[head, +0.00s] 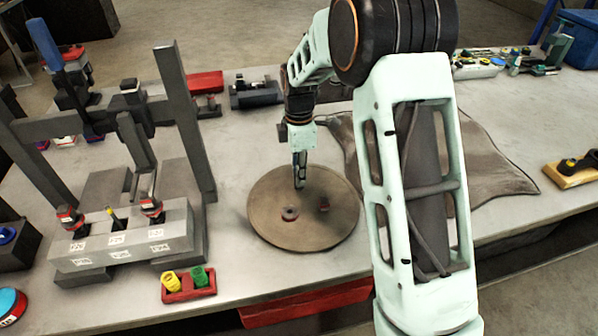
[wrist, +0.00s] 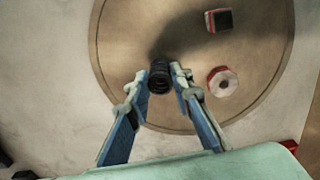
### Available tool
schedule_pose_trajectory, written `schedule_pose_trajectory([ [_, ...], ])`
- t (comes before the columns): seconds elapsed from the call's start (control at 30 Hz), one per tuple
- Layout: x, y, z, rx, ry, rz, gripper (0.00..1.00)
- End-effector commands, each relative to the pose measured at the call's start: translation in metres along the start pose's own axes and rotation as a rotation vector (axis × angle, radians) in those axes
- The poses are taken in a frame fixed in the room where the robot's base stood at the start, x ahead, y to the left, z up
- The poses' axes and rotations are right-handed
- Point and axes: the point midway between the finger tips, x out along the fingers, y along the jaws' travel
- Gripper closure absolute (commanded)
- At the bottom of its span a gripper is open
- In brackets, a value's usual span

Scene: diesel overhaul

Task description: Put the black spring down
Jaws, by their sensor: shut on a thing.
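The black spring (wrist: 159,77) is held between the fingertips of my gripper (wrist: 158,82) in the wrist view. The gripper is shut on it, over the near edge of a round brown disc (wrist: 120,40). In the head view my gripper (head: 299,182) points down over the upper middle of the disc (head: 275,225). The spring is too small to make out there. How far the spring is above the disc I cannot tell.
On the disc are a red-rimmed round part (wrist: 222,82) and a dark red-sided block (wrist: 219,20). A fixture (head: 120,240) stands left, with a red holder of yellow and green parts (head: 188,284) before it. A grey cloth (head: 480,170) lies right.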

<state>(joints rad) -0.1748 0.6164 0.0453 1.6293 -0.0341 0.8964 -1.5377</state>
Motion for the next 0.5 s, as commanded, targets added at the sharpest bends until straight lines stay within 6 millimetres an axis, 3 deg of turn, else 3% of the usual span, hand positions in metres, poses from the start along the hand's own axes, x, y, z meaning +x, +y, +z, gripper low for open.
schedule_pose_trajectory([
  [0.13,0.0044,-0.0001,-0.0003,0.000,0.001,0.000,1.00],
  [0.17,0.0043,-0.0001,-0.0004,0.000,0.001,0.000,0.79],
  [0.3,0.0034,-0.0002,-0.0004,0.000,0.000,-0.001,0.63],
  [0.5,0.0032,-0.0001,-0.0003,0.000,0.000,0.000,0.62],
])
